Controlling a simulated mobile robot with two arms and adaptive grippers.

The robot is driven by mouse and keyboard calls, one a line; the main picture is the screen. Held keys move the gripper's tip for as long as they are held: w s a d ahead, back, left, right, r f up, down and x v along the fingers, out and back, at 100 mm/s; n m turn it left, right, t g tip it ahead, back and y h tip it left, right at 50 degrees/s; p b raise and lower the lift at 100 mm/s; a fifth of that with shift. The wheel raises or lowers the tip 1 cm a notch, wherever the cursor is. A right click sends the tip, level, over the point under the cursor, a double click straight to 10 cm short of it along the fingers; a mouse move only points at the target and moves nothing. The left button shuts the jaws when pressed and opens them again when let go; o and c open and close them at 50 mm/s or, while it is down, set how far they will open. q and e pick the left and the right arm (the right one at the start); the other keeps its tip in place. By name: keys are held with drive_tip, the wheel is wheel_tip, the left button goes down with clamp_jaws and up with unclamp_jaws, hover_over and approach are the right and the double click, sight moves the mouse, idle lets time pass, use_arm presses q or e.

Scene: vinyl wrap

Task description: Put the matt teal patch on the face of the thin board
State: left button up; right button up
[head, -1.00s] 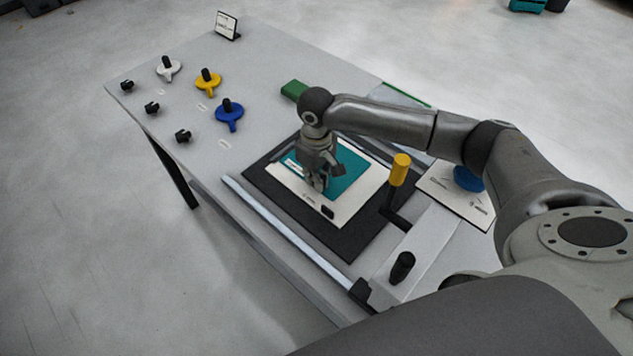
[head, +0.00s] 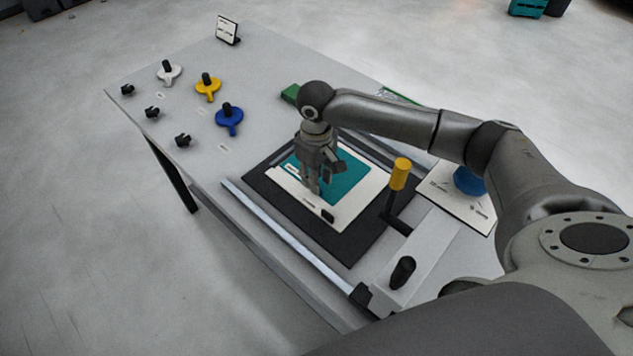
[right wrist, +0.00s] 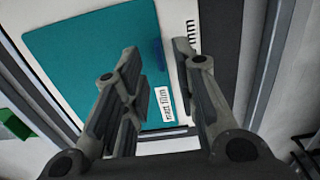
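The teal patch (head: 351,180) lies flat over a pale thin board (head: 352,212) at the middle of the table. In the right wrist view the patch (right wrist: 80,50) is a smooth teal sheet with a white label reading "matt film". The pale board (right wrist: 178,12) shows along its edge. My right gripper (head: 320,190) points down over the patch's near left part and hides some of it. Whether the fingertips touch the patch cannot be told. My left gripper is not in view.
The board lies on a black mat (head: 345,250) with a metal rail along the table's front edge. A yellow-handled crank (head: 400,174) and a black knob (head: 403,271) stand at the right. White, yellow (head: 208,88) and blue (head: 229,121) knobbed discs stand at the left. A green block (head: 291,93) lies behind.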

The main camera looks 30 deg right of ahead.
wheel_tip(320, 180, up, 10)
drive_tip(key=b, duration=0.1)
drive_tip(key=shift+f, duration=0.1)
idle(0.4)
